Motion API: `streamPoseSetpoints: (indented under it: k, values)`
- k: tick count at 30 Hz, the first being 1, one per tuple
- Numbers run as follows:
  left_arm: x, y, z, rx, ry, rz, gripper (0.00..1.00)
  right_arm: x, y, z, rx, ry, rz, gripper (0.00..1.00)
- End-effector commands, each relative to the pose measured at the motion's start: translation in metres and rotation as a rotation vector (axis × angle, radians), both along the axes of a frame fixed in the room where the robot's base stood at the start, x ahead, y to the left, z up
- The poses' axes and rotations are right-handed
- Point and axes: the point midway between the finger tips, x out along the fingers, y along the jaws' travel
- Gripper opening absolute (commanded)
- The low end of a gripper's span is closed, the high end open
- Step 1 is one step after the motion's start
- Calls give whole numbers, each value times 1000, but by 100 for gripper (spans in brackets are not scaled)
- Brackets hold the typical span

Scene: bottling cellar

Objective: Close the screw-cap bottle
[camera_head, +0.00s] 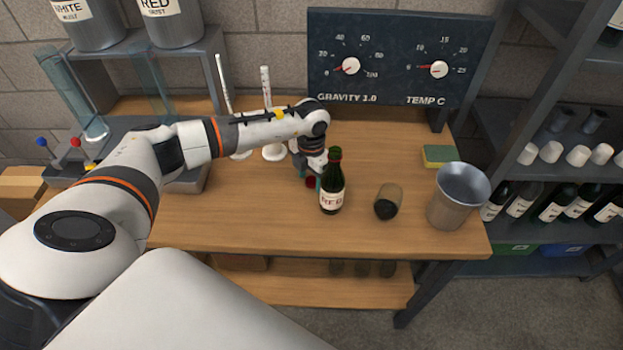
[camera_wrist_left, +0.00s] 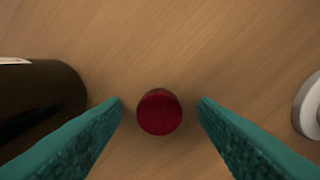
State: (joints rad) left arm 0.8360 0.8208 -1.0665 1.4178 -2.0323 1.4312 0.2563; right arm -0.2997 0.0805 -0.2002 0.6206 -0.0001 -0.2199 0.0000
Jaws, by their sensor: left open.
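The screw-cap bottle (camera_head: 332,192) is dark green with a label reading RED and stands upright on the wooden table. Its dark side also shows at the left of the left wrist view (camera_wrist_left: 45,95). A dark red cap (camera_wrist_left: 160,112) sits on the table left of the bottle, apart from it. In the head view the cap (camera_head: 311,182) is partly hidden by my left gripper (camera_head: 311,176). The gripper points down over the cap, its teal fingers open on either side and not touching it. My right gripper is not in view.
A yellow-green sponge (camera_head: 439,156) lies behind. White-based stands (camera_head: 273,152) are behind my arm. A dial panel (camera_head: 396,58) backs the table. The table front (camera_head: 270,225) is clear.

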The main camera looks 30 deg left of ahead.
Motion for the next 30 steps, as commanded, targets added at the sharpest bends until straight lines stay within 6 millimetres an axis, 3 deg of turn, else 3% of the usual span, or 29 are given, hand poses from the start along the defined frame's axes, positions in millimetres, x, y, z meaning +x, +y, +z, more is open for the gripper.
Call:
streamPoseSetpoints:
  k: [8,17,30]
  values:
    - [0,0,0,0,-1,-1,55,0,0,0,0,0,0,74]
    - [0,0,0,0,-1,-1,9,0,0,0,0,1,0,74]
    - [1,0,4,0,-2,0,7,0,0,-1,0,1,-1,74]
